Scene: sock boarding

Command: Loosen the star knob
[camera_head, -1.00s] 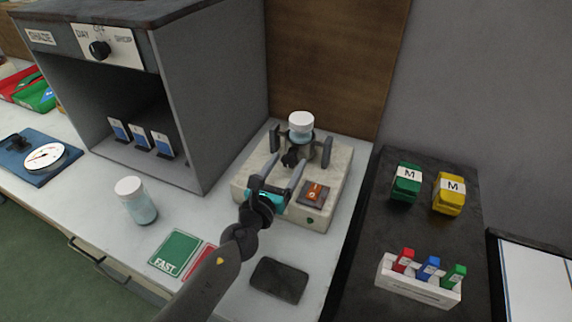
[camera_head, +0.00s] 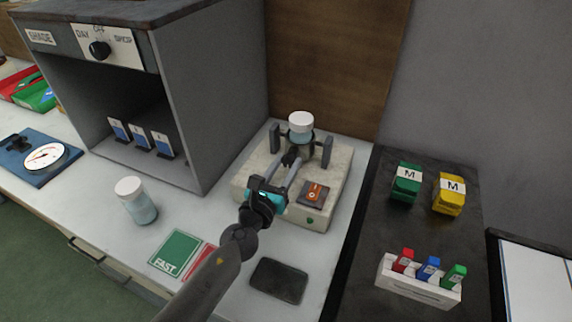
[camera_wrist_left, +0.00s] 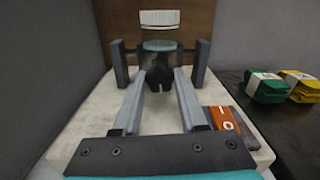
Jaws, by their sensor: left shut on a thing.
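The dark star knob (camera_head: 290,158) is on the front of a pale device (camera_head: 253,165), below a clamp that holds a white-capped jar (camera_head: 301,126). In the left wrist view the knob (camera_wrist_left: 160,80) sits between my fingertips, its lobes partly covered by them. My left gripper (camera_head: 292,162) reaches in from the front and is shut on the knob; it also shows in the left wrist view (camera_wrist_left: 160,88). The jar stands upright between two grey posts. My right gripper is not in view.
An orange rocker switch (camera_head: 314,192) is right of my left gripper on the device. A grey cabinet (camera_head: 215,100) stands at the left, with a second jar (camera_head: 136,200) in front. A dark pad (camera_head: 279,280) and a green FAST card (camera_head: 176,252) lie nearer on the counter.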

